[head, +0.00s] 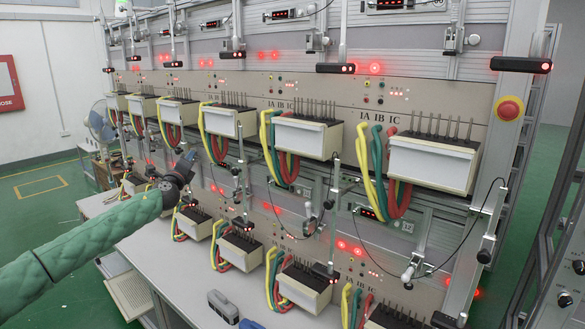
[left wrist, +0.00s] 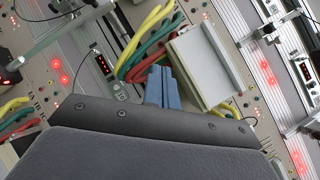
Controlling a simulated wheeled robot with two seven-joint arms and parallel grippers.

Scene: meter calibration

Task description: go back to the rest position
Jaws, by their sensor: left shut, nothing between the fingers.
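My left arm, in a green padded sleeve, reaches in from the left in the head view. Its left gripper (head: 189,157) is in front of the meter rack, near the left part of the upper row. In the left wrist view the two blue fingers of the left gripper (left wrist: 163,84) are together, with nothing between them. Behind them is a white-fronted meter box (left wrist: 200,68) with yellow, green and red cables beside it. I cannot tell from the picture whether the fingers touch anything. My right gripper is not seen.
The meter rack (head: 350,95) carries two rows of boxes, such as this upper box (head: 432,164), with looped cables. A red button (head: 508,108) is at its right end. Green floor (head: 50,220) is open at left.

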